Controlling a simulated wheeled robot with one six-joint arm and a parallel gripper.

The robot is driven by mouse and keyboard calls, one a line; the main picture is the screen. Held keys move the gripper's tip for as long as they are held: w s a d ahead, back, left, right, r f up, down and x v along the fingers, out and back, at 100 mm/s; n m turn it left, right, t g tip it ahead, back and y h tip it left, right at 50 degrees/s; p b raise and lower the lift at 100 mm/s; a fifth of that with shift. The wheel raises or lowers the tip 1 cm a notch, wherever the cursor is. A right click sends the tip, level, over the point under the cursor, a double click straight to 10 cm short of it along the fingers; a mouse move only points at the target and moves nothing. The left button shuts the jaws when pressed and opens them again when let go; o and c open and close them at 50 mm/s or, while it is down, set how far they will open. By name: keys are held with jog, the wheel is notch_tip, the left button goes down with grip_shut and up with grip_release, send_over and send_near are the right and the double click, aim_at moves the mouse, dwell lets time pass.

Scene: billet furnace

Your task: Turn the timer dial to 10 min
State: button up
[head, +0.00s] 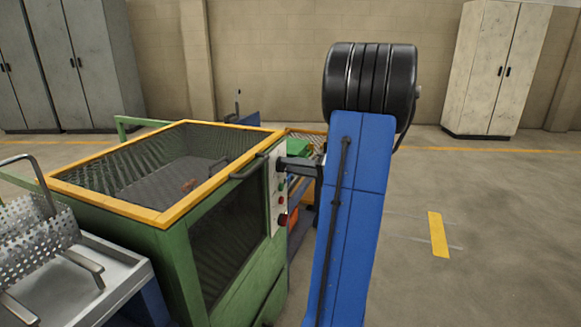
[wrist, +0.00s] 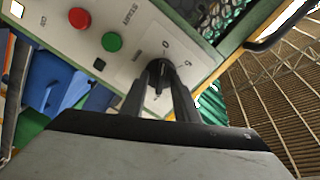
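The timer dial (wrist: 160,68) is a small black knob on the pale control panel (wrist: 60,38) of the green machine, with printed marks around it. In the wrist view the two dark fingers of my gripper (wrist: 161,82) reach the panel, one on each side of the knob, and appear closed on it. The fingers partly cover the dial, and the numbers are too small to read surely. In the head view my gripper (head: 284,163) meets the upper part of the panel and hides the dial; my blue arm link stands in front.
A red button (wrist: 79,18) and a green button (wrist: 112,42) sit beside the dial. The green machine (head: 178,250) has a yellow-rimmed mesh top (head: 110,203) and a side handle (head: 250,168). A metal tray with a perforated basket (head: 40,235) stands left. Floor at right is clear.

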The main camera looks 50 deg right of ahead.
jog(key=shift+w+a, duration=0.1)
jog(key=shift+w, duration=0.1)
grip_shut()
jog(key=shift+m, duration=0.3)
jog(key=m, duration=2.3)
jog(key=shift+a+f, duration=0.1)
jog(key=shift+f, duration=0.2)
jog(key=shift+m, duration=0.3)
